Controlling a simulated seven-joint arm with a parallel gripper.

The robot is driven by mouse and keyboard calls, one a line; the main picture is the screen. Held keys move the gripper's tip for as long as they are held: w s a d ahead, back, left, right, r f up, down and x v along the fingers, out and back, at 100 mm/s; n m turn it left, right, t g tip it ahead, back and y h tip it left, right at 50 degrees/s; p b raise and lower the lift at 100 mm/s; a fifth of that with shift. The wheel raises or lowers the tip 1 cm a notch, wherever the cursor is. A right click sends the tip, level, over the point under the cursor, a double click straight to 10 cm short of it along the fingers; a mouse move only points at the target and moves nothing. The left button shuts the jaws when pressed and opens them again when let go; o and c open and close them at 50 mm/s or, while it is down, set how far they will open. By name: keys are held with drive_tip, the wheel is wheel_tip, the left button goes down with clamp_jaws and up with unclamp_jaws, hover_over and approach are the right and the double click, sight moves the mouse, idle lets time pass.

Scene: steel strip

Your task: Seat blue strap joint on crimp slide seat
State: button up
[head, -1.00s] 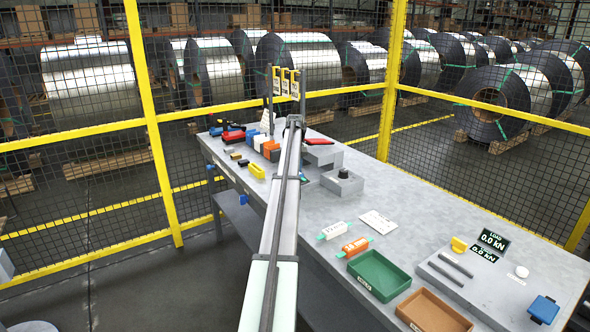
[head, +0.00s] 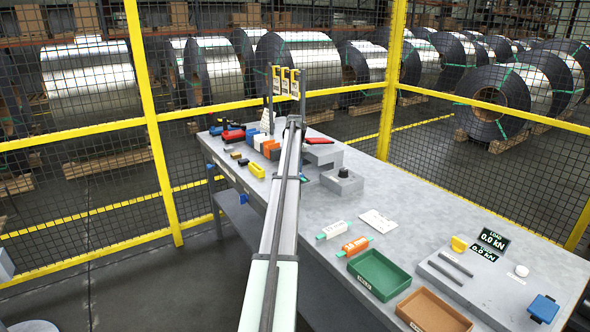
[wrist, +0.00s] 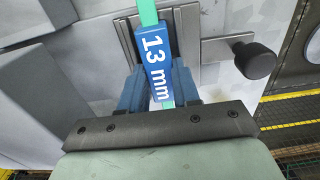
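The blue strap joint (wrist: 154,62), marked "13 mm", has green strap running out of both ends in the wrist view. My gripper (wrist: 157,84) has its two blue fingers closed against the joint's sides. Beyond the joint is a grey metal slide seat (wrist: 189,38) with a rod and a black knob (wrist: 255,60) to the right. The joint overlaps the slide in the picture; I cannot tell whether it touches the seat. In the head view my arm reaches to the bench's far end and hides the gripper and joint.
Grey blocks (wrist: 92,84) stand close at the left in the wrist view. On the bench (head: 405,215), small coloured blocks (head: 262,140) lie left of my arm. A green tray (head: 380,273), a brown tray (head: 432,312) and an orange joint (head: 356,245) lie nearer, at right.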

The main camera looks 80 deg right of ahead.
drive_tip(key=o, duration=0.5)
drive_tip(key=shift+o, duration=0.2)
wheel_tip(320, 180, up, 14)
idle(0.4)
drive_tip(key=shift+f, duration=0.1)
